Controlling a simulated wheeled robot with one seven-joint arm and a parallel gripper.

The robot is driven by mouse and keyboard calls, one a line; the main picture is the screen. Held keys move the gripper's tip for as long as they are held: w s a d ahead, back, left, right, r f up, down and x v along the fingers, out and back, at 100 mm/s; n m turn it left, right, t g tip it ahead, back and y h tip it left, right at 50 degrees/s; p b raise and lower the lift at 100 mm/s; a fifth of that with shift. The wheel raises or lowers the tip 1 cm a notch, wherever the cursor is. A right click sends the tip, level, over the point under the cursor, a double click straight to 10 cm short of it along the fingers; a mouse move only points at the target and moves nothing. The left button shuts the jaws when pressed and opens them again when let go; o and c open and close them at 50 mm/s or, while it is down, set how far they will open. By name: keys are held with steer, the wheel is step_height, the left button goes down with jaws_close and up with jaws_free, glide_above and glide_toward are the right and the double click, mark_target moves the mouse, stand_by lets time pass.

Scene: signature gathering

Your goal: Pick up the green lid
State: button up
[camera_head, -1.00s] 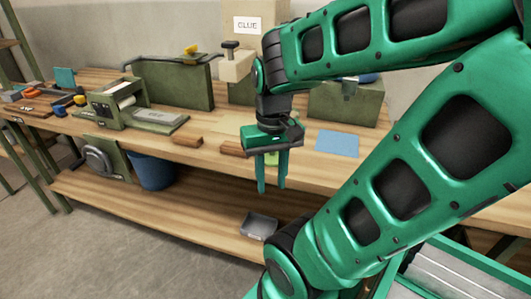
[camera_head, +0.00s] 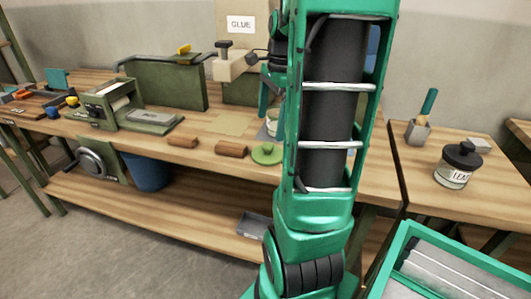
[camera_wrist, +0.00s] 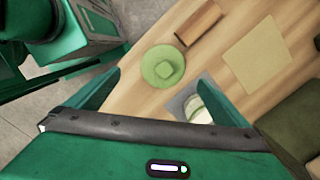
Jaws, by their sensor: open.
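The green lid (camera_head: 267,153) is a flat round disc with a small raised knob. It lies on the wooden bench (camera_head: 210,165) near its front edge, just left of my arm in the head view. In the wrist view the lid (camera_wrist: 150,73) lies on the wood below and ahead of the fingers. My gripper (camera_wrist: 161,76) is open, with its two fingers spread and nothing between them. The lid appears in the gap between the fingertips, apart from both. In the head view my arm hides most of the gripper.
A pale pot (camera_wrist: 199,112) on a grey pad is by the right finger. Brown wooden blocks (camera_head: 231,149) and a tan sheet (camera_head: 229,124) lie left of the lid. A jar with a black lid (camera_head: 458,166) stands on the right-hand bench. A green press (camera_head: 118,105) stands left.

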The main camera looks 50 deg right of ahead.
mark_target(268, 144)
steer(key=shift+w+d+m, duration=0.1)
steer(key=shift+d+m, duration=0.3)
steer(key=shift+d, duration=0.05)
steer(key=shift+d+f, duration=0.1)
steer(key=shift+f, duration=0.25)
steer(key=f, duration=0.6)
steer(key=w+a+f, duration=0.1)
steer(key=f, duration=0.3)
steer(key=c, duration=0.9)
